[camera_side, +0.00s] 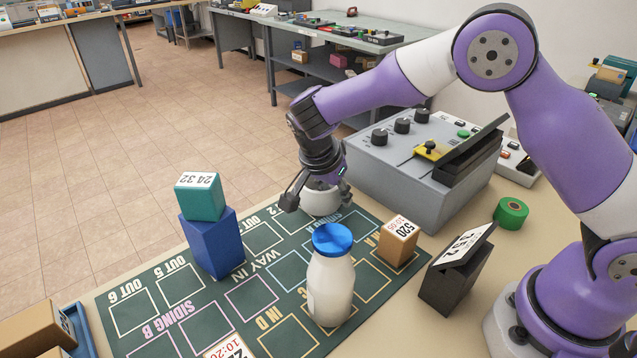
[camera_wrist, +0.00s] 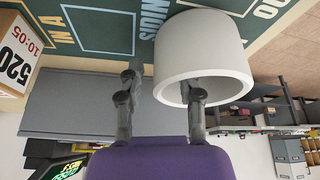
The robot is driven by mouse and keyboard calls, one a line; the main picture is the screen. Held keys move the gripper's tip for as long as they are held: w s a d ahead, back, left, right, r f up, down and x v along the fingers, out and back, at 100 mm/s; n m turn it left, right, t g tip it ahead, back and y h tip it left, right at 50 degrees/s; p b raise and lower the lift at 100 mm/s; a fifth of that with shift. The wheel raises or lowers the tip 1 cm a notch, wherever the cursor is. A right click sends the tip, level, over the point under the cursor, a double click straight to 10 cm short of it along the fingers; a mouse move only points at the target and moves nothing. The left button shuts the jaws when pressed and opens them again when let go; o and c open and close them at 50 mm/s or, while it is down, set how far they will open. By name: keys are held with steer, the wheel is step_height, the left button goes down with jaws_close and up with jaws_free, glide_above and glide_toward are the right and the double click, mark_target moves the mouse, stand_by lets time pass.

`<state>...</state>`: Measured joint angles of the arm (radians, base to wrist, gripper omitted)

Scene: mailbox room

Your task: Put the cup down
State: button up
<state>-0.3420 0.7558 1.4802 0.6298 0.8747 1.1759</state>
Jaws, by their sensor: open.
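The white cup (camera_side: 321,199) stands upright at the far edge of the dark green mat (camera_side: 190,338), by the OUT 2 lettering. In the wrist view the cup (camera_wrist: 200,45) shows its round side, with its base at the mat and its open mouth toward me. My gripper (camera_side: 315,190) is open at the cup from above. In the wrist view, one finger of the gripper (camera_wrist: 162,85) is left of the cup's wall and the other overlaps its mouth. I cannot tell whether either finger touches it.
A white bottle with a blue cap (camera_side: 331,280) stands nearer on the mat. A brown box (camera_side: 397,243) labelled 520 is right of it. A teal box (camera_side: 200,198) sits on a blue block (camera_side: 212,246) at left. A grey control box (camera_side: 405,175) stands close behind the cup.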

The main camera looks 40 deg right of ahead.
steer(key=w+v, duration=0.1)
steer(key=v, duration=1)
steer(key=s+d+r+n+t, duration=0.1)
steer(key=s+d+r+n, duration=0.25)
steer(key=d+r, duration=0.3)
steer(key=s+d+r+n+t+y, duration=0.2)
steer(key=s+d+r+n, duration=0.1)
steer(key=s+n, duration=0.15)
steer(key=s+a+f+n+t+y, duration=0.1)
steer(key=s+a+f+n+y, duration=0.1)
steer(key=s+f+n, duration=0.2)
steer(key=s+n, duration=0.3)
steer(key=s, duration=0.3)
steer(key=shift+a+f+t+y, duration=0.25)
steer(key=shift+a+t+y, duration=0.05)
steer(key=shift+a+t, duration=0.1)
